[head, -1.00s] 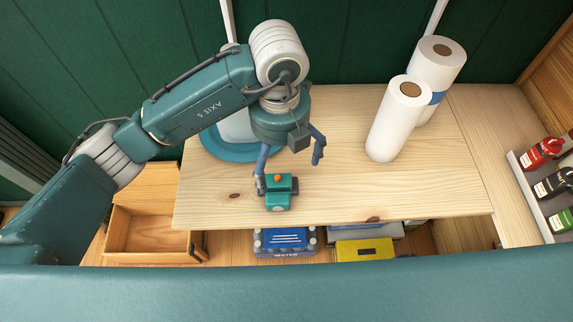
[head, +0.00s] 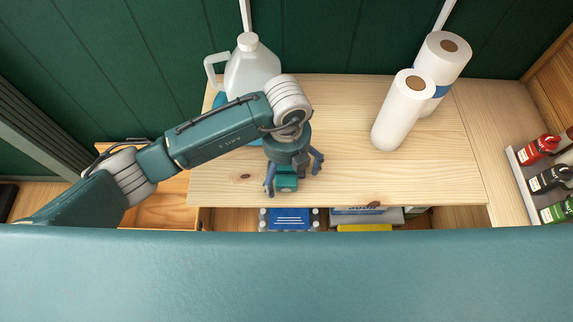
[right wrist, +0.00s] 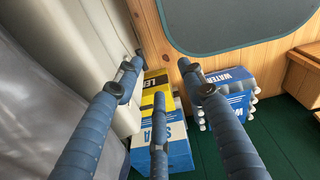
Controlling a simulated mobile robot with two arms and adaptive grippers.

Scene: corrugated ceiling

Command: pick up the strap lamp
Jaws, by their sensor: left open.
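The strap lamp (head: 287,184), a small teal block, sits on the pale wooden tabletop near its front edge. Its upper part is hidden under my left gripper. My left gripper (head: 293,180) points down right over the lamp, its fingers spread to either side of it. I cannot tell whether a finger touches the lamp. My right gripper (right wrist: 160,75) shows in the right wrist view with its blue fingers apart and nothing between them.
Two white paper rolls (head: 403,110) stand on the wooden table (head: 350,180). A clear jug (head: 252,68) stands behind my left arm. Bottles (head: 548,178) stand in a rack at right. In the right wrist view, a water pack (right wrist: 230,90) and boxes (right wrist: 172,145) lie ahead.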

